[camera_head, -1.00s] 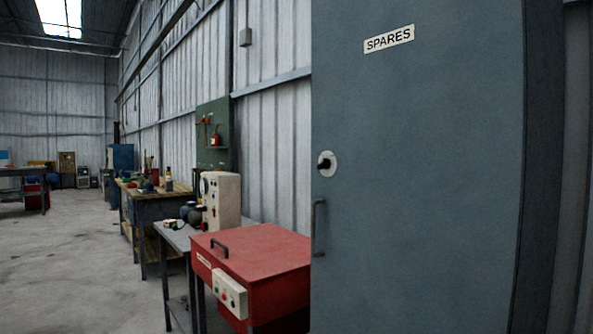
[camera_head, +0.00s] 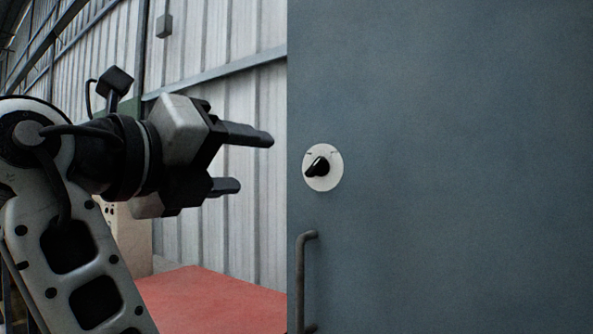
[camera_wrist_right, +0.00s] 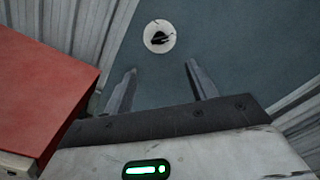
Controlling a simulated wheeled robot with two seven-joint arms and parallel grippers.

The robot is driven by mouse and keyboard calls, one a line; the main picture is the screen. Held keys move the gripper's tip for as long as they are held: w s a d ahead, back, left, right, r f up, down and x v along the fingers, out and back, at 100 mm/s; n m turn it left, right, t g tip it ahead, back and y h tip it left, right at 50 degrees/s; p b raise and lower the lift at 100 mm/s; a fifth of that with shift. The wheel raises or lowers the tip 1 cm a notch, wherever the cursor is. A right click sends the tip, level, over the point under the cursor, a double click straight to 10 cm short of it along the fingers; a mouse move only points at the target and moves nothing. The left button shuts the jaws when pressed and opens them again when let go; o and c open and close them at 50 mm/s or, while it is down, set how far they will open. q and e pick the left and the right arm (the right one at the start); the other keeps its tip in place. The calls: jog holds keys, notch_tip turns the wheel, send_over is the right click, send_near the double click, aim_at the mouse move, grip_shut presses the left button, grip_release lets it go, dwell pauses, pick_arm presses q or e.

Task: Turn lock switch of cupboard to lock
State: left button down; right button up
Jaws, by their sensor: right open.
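The cupboard (camera_head: 450,200) is a blue-grey steel door that fills the right half of the head view. Its lock switch (camera_head: 317,167) is a black knob on a round white plate (camera_head: 333,178) near the door's left edge. The knob is tilted, with one end pointing down-left. My right gripper (camera_head: 256,162) is open and empty, to the left of the switch and apart from it. In the right wrist view the switch (camera_wrist_right: 160,37) shows beyond the open fingers (camera_wrist_right: 163,82). My left gripper is not in view.
A dark vertical door handle (camera_head: 302,280) sits below the switch. A red box (camera_head: 210,300) stands at lower left; it also shows in the right wrist view (camera_wrist_right: 50,70). A corrugated metal wall (camera_head: 215,90) is behind. The door face right of the switch is clear.

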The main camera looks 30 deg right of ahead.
aim_at(313, 167)
jog(key=p+x, duration=0.1)
jog(key=x, duration=1.3)
jog(key=shift+w+d, duration=0.1)
jog(key=shift+d, duration=0.05)
jog(key=c, duration=1)
